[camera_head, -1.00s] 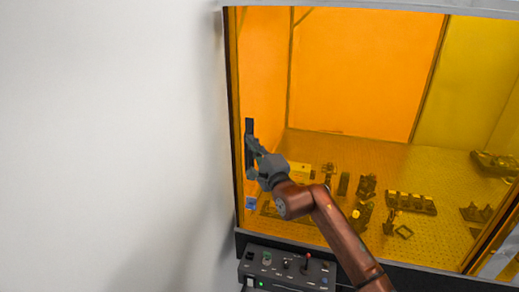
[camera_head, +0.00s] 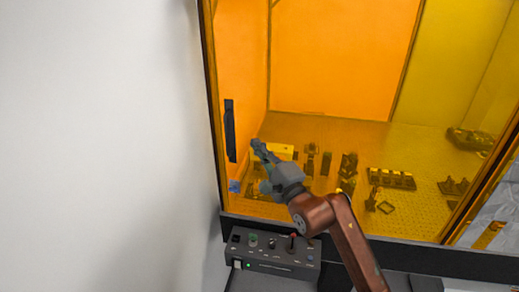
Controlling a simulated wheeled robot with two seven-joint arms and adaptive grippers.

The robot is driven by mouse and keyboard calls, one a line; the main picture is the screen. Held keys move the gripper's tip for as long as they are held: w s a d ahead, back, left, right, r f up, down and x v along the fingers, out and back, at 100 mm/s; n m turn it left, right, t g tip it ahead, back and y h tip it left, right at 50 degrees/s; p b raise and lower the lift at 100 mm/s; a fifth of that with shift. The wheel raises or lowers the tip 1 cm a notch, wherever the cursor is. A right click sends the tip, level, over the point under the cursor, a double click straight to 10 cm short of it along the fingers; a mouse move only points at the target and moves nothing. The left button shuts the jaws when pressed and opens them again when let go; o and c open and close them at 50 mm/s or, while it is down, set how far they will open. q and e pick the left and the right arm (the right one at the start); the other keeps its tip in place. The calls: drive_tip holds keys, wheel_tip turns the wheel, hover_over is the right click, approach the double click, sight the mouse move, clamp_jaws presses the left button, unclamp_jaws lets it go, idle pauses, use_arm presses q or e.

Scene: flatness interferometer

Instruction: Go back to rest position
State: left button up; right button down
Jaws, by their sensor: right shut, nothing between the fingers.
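My right gripper (camera_head: 262,166) is shut and empty, in front of the orange-tinted enclosure window. Its brown arm comes up from the lower right. The dark vertical door handle (camera_head: 230,131) is on the left part of the enclosure front, to the left of the gripper and apart from it. My left gripper is not in view.
A control box (camera_head: 272,252) with knobs and a red-tipped lever sits below the window, near my right arm. Behind the tinted panel, optical parts (camera_head: 391,179) stand on a perforated table (camera_head: 425,150). A plain pale wall (camera_head: 95,140) fills the left side.

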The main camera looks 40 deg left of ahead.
drive_tip(key=shift+d+f, duration=0.1)
drive_tip(key=shift+d, duration=0.25)
